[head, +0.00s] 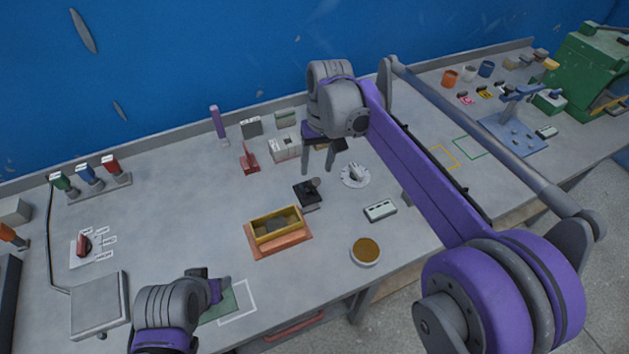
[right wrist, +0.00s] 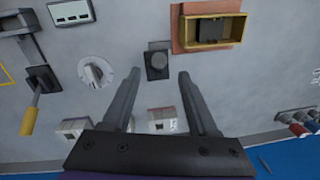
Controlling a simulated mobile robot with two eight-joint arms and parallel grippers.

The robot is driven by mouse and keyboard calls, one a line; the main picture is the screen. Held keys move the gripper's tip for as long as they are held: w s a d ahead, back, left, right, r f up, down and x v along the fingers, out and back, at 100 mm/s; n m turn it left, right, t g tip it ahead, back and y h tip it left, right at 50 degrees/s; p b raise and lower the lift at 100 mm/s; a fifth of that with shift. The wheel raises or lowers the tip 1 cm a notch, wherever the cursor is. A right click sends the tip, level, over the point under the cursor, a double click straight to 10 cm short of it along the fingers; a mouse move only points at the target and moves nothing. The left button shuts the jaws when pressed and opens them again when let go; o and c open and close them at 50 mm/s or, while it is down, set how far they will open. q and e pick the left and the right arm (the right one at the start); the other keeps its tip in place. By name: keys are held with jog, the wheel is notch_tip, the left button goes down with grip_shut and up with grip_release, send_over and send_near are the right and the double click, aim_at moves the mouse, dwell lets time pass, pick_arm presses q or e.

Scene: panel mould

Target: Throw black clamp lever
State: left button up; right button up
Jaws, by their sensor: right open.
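The black clamp lever (head: 305,195) stands on the bench between the yellow tray and the white dial, with its dark base and rounded knob showing. In the right wrist view the lever (right wrist: 157,62) lies just beyond and between the fingertips. My right gripper (head: 318,170) is open and empty above the bench, on the wall side of the lever; its two spread fingers also show in the right wrist view (right wrist: 159,76). I see no contact with the lever. My left gripper (head: 222,285) is low over a green patch at the front left; its jaws are not clear.
A yellow tray (head: 251,235) on an orange base stands in front of the lever. A white dial (head: 355,175) is to its right, a red lever (head: 249,163) to its left. A yellow-handled lever (right wrist: 31,115) shows in the right wrist view. Bare bench lies left of the tray.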

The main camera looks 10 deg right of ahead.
aim_at(315, 183)
jog(key=f, duration=0.7)
jog(key=shift+a+f, duration=0.15)
jog(key=shift+a, duration=0.15)
grip_shut()
dwell(1.0)
